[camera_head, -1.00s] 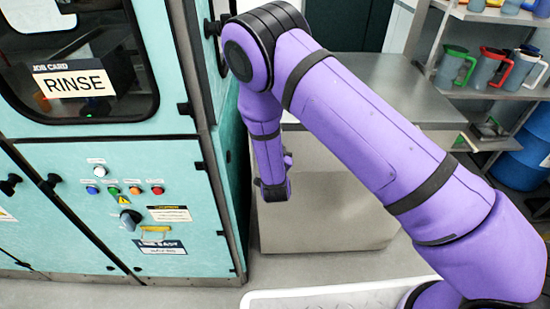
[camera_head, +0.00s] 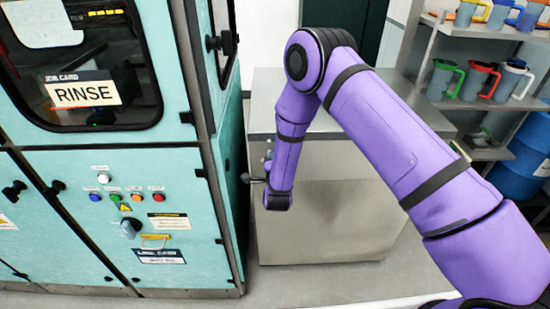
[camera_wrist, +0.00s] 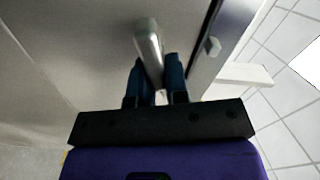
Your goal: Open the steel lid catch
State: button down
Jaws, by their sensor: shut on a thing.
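The steel lid catch shows in the wrist view as a pale metal bar (camera_wrist: 148,38) standing out from a grey metal face. My gripper (camera_wrist: 155,70) has its two dark blue fingers on either side of the bar's near end, shut on it. The contact itself is partly hidden between the fingers. In the head view my purple wrist hangs in front of the steel cabinet (camera_head: 335,200), and my gripper (camera_head: 248,178) points left toward the gap beside the teal machine. The catch cannot be made out clearly there.
The teal machine (camera_head: 175,180) with a RINSE card (camera_head: 83,93) and control buttons stands close on the left. A black door knob (camera_head: 227,42) juts from it above my wrist. A shelf with jugs (camera_head: 480,80) and a blue barrel (camera_head: 527,155) are at right.

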jog(key=shift+f+m, duration=0.15)
jog(key=shift+m, duration=0.45)
jog(key=c, duration=1.1)
grip_release()
jog(key=shift+s, duration=0.1)
jog(key=s, duration=1)
jog(key=shift+s+a, duration=0.15)
jog(key=shift+s, duration=0.2)
jog(key=shift+c, duration=0.3)
